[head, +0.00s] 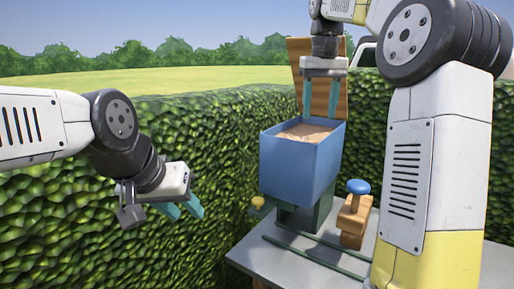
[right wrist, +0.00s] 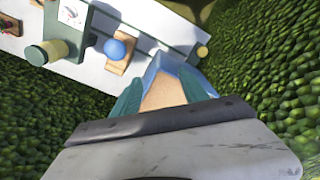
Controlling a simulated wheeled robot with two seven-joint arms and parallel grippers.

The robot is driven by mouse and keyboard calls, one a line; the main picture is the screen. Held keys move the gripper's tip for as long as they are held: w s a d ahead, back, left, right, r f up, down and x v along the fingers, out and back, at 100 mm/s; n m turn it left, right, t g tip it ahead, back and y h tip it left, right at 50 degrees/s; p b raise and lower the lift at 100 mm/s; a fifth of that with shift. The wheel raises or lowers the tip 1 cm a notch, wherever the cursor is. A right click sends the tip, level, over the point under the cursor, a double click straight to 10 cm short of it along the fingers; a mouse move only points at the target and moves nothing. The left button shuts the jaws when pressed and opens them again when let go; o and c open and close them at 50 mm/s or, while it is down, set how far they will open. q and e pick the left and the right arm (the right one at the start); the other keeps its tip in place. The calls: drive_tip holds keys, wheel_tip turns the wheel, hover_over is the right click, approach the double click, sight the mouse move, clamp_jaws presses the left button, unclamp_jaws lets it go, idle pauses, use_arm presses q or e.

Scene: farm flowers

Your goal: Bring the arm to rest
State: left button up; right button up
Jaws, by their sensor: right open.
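My right gripper (head: 321,112) is open and points down above the blue bin (head: 287,166), near the wooden board (head: 326,100) behind it. The bin is open at the top and holds a light brown, grainy fill (head: 305,132). In the right wrist view the gripper's teal fingers (right wrist: 163,90) are apart with nothing between them, and the bin shows beyond (right wrist: 191,83). My left gripper (head: 188,210) hangs in front of the hedge, left of the bin. Its two teal fingers are apart and empty.
A tall hedge (head: 215,130) runs behind and beside the table.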

drive_tip(key=s+a+f+t+y, duration=0.1)
drive_tip(key=s+f+t, duration=0.2)
drive_tip(key=s+f, duration=0.4)
drive_tip(key=s+a+f+t+y, duration=0.1)
drive_tip(key=s+f, duration=0.7)
drive_tip(key=s, duration=0.8)
drive_tip(key=shift+m+t, duration=0.4)
drive_tip(key=shift+t, duration=0.5)
drive_tip(key=shift+f, duration=0.1)
drive_tip(key=shift+c, duration=0.3)
